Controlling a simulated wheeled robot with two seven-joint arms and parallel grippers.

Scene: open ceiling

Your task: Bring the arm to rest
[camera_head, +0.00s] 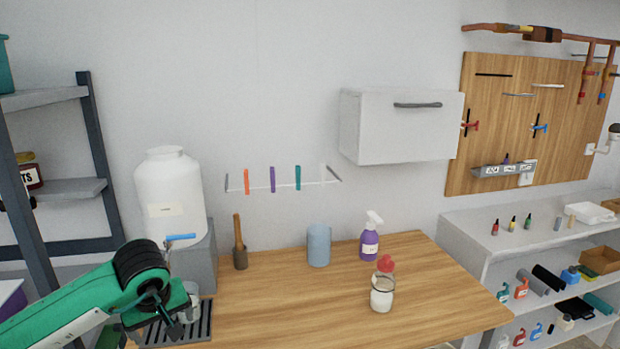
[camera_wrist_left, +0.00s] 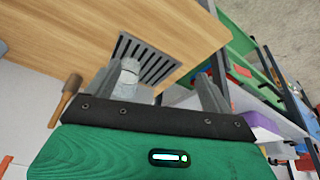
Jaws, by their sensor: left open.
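My left arm (camera_head: 75,305) is green and comes in from the lower left of the head view. It ends near the grey slotted drip tray (camera_head: 205,325) at the table's left end. In the left wrist view my left gripper (camera_wrist_left: 158,85) is open, its two grey fingers spread apart. A pale cup-like vessel (camera_wrist_left: 128,72) appears by the left finger, over the drip tray (camera_wrist_left: 150,50); in the head view it seems to show beside the arm's end (camera_head: 191,300), partly hidden. Whether a finger touches it I cannot tell. My right gripper is not in view.
On the wooden table (camera_head: 290,315) stand a wooden-handled tool (camera_head: 239,245), a blue cup (camera_head: 319,245), a purple spray bottle (camera_head: 369,240) and a red-topped bottle (camera_head: 382,290). A white tank (camera_head: 170,195) with a blue-handled tap stands behind the tray. A dark-framed shelf (camera_head: 95,150) is at left.

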